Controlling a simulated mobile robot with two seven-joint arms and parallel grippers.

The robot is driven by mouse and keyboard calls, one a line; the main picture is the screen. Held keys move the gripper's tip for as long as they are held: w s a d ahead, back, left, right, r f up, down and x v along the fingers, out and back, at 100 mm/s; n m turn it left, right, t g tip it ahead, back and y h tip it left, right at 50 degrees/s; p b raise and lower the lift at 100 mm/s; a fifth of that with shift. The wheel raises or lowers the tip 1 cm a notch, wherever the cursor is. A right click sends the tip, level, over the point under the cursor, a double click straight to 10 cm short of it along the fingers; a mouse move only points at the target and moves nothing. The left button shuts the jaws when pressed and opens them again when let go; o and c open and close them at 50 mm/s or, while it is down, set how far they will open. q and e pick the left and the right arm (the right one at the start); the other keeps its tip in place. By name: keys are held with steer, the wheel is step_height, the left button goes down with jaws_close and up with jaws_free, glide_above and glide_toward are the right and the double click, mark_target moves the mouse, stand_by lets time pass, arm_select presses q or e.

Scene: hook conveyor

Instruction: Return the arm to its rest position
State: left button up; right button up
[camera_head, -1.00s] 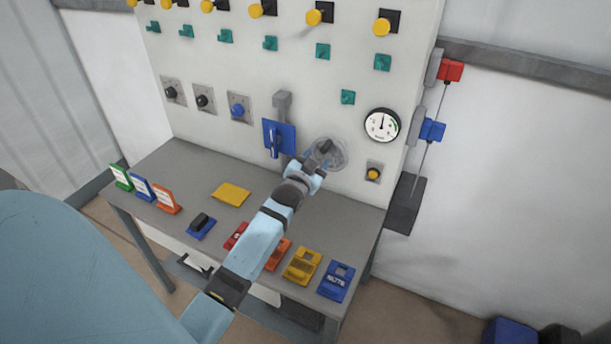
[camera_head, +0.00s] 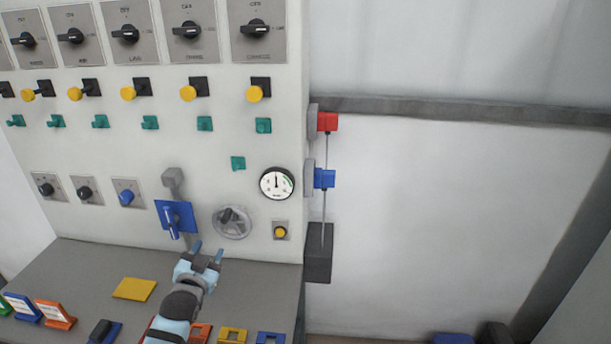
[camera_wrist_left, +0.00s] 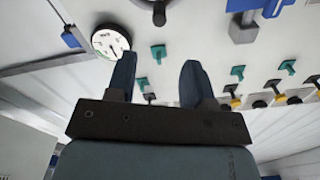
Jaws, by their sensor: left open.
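My left gripper (camera_head: 208,254) is open and empty in the head view. It is above the grey bench, just below and to the left of the grey handwheel (camera_head: 232,222), and apart from it. In the left wrist view its two blue fingers (camera_wrist_left: 157,80) stand wide apart with nothing between them. My left arm comes up from the bottom edge of the head view. My right gripper is in none of the frames.
The control panel (camera_head: 205,155) stands behind the bench (camera_head: 250,283), with a blue lever plate (camera_head: 177,217), a round gauge (camera_head: 277,184) and a yellow button (camera_head: 280,231). Coloured blocks and a yellow plate (camera_head: 134,289) lie on the bench. White wall (camera_head: 430,220) fills the right.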

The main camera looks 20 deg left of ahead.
arm_select(q)
steer(key=s+d+f+g+h+p, duration=0.1)
steer(key=s+d+f+g+h, duration=0.2)
steer(key=s+d+f, duration=0.5)
steer(key=s+d+f+m+g+h+p, duration=0.1)
steer(key=s+d+f+g+h, duration=0.2)
steer(key=s+d+f, duration=0.6)
steer(key=s+d+h, duration=0.1)
steer(key=s+d, duration=0.5)
steer(key=s, duration=0.1)
steer(key=shift+d+h, duration=0.2)
steer(key=shift+h, duration=0.1)
steer(key=shift+w, duration=0.1)
